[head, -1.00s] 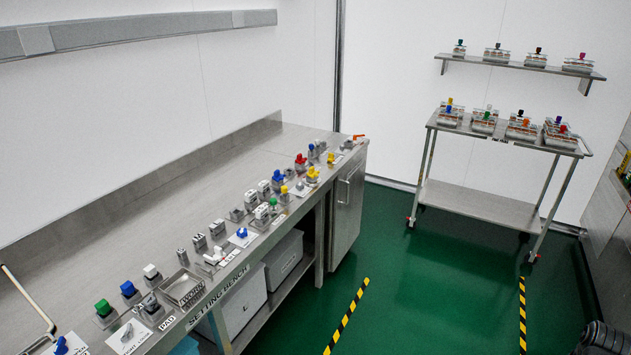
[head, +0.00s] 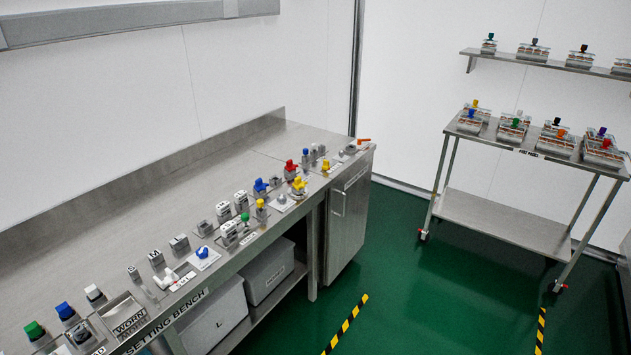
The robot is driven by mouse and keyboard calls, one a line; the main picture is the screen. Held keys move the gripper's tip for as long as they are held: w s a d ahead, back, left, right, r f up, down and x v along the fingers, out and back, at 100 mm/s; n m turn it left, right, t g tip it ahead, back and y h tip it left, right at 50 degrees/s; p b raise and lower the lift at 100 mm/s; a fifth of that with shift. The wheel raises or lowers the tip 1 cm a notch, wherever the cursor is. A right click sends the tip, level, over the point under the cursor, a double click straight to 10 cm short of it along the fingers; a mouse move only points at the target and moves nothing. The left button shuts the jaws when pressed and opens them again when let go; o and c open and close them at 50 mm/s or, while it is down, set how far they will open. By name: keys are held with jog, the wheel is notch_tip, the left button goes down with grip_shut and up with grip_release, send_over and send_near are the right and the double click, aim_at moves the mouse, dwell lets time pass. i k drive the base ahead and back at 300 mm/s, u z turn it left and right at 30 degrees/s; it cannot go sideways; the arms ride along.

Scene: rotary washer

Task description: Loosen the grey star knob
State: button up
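Several small grey fittings stand along the front of the setting bench (head: 110,205). A small grey knob-like piece (head: 283,197) sits on a pale plate near the bench's right half, left of a yellow fitting. Another grey piece (head: 276,182) stands just behind it. At this size I cannot tell which grey piece is the star knob, nor how tight it is. My gripper is not in view.
Blue (head: 261,186), red (head: 291,171) and yellow (head: 298,187) fittings crowd the bench's front edge. Grey bins (head: 212,318) stand beneath. A cart (head: 490,218) with knobbed units stands right, under a wall shelf (head: 550,64). Green floor (head: 400,285) between is clear.

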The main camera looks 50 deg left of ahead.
aim_at(281, 199)
jog(key=i, duration=1.35)
jog(key=u, duration=4)
jog(key=i, duration=1.05)
jog(key=z, duration=0.05)
